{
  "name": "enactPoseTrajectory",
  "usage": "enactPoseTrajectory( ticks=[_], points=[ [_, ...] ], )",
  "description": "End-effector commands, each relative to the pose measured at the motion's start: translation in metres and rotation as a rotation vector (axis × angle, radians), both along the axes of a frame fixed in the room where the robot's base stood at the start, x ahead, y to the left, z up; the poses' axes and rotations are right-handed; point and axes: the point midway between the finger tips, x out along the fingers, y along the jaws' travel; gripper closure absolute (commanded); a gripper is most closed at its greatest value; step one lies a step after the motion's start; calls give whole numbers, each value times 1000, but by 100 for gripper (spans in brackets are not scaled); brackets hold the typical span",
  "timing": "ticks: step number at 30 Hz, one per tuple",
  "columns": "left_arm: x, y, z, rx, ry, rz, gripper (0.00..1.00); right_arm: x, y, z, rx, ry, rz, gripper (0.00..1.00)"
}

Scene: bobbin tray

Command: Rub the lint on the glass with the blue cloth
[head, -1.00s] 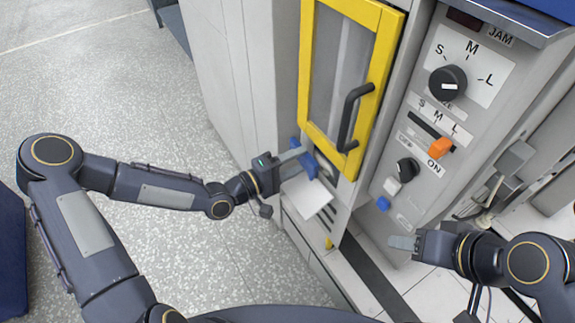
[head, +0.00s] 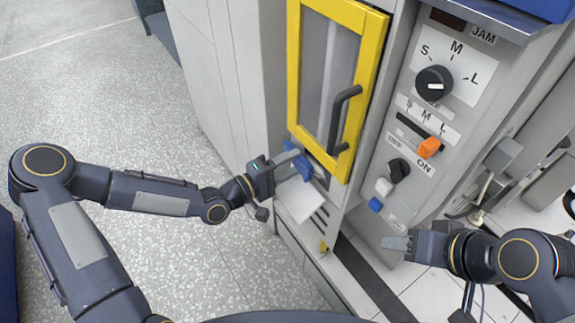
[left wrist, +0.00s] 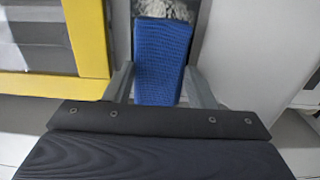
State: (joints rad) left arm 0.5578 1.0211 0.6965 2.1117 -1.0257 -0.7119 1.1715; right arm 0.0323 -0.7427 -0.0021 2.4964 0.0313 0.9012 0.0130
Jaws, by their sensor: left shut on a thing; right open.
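My left gripper (head: 288,163) is shut on the blue cloth (head: 303,167), just below and beside the lower left corner of the yellow-framed door. In the left wrist view the blue cloth (left wrist: 161,60) is a folded pad between the two fingers (left wrist: 162,85). The glass (head: 330,65) is the pane inside the yellow frame (head: 368,95); the cloth is near the frame's lower edge, and I cannot tell whether it touches anything. I cannot make out lint on the glass. My right gripper (head: 396,243) is open and empty, below the control panel.
A black handle (head: 341,118) stands out from the door. A white sheet or chute (head: 301,198) lies under the cloth. The panel at right carries a size dial (head: 434,83), an orange slider (head: 429,148) and a blue button (head: 375,205). The floor at left is open.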

Motion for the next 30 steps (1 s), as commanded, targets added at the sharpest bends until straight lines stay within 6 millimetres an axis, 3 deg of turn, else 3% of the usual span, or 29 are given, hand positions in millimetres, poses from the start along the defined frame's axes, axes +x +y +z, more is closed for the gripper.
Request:
enactPoseTrajectory(
  ticks=[20,30],
  points=[
    [7,-11,0,-1,-1,0,68,0,0,-3,0,0,0,53],
    [-13,-23,0,-1,0,-3,68,0,0,-7,0,0,0,53]
  ],
)
